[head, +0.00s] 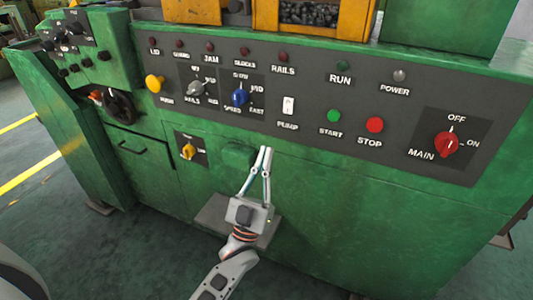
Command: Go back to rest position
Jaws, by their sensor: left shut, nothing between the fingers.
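My left gripper (266,150) is in the lower middle of the head view, on an arm that comes in from the bottom. Its fingers point up and their tips are together, with nothing between them. It is in front of the green machine (350,215), below the control panel (300,125) and under the pump switch (288,105). I cannot tell whether the fingertips touch the machine. My right gripper is not in view.
The panel carries a red main knob (446,144), a red stop button (375,124), a green start button (334,116) and a blue speed knob (239,96). A grey plate (212,215) sticks out behind my gripper. Open floor (60,235) lies at the left.

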